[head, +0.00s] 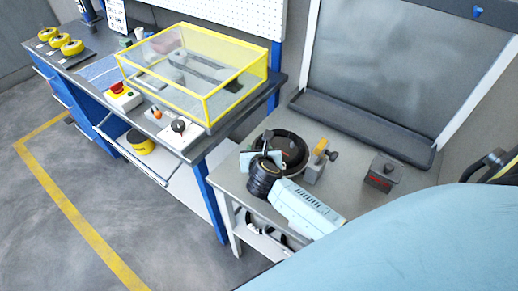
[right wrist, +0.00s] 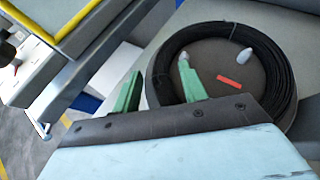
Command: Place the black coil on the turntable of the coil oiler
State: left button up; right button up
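The black coil (head: 281,132) is a dark ring on the round dark turntable (head: 292,152) of the coil oiler, on the grey table. In the right wrist view the coil (right wrist: 286,80) lies around the brown-grey disc (right wrist: 215,50), which has a red mark and a pale peg (right wrist: 244,56). My right gripper (head: 261,155) is at the turntable's near left edge. Its green fingers (right wrist: 160,82) are apart, one outside the coil and one over the disc inside it. The black wire between them is partly hidden; I cannot tell whether they touch it. My left gripper is not in view.
A small device with a yellow handle (head: 319,158) stands close right of the turntable. A dark grey box (head: 382,172) is farther right. A workbench at left holds a yellow-framed clear cover (head: 200,75) and several yellow coils (head: 72,47). The table between the devices is clear.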

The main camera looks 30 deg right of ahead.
jog(key=shift+s, duration=0.15)
jog(key=v, duration=1.2)
